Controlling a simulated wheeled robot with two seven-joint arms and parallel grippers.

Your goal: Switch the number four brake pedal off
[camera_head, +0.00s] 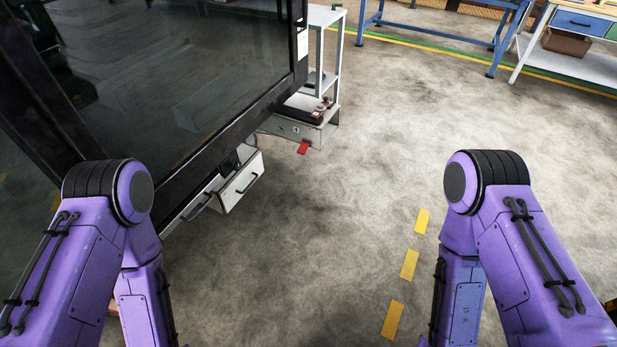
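A small red pedal (303,148) sticks out low at the near end of a grey trolley base (288,126), just right of the dark cab's corner. A small label sits on the base above it, too small to read for sure. I cannot tell whether the pedal is up or down. Other pedals are not clearly visible. Both my purple arms show at the lower left and lower right, well apart from the pedal. Both grippers are out of view below the picture.
A large dark glazed cab (285,95) fills the upper left. A white box with black handles (239,183) hangs under its edge. Open grey floor (350,200) with yellow dashes (410,265) lies in the middle. A blue-framed bench (440,35) and a drawer table (570,65) stand behind.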

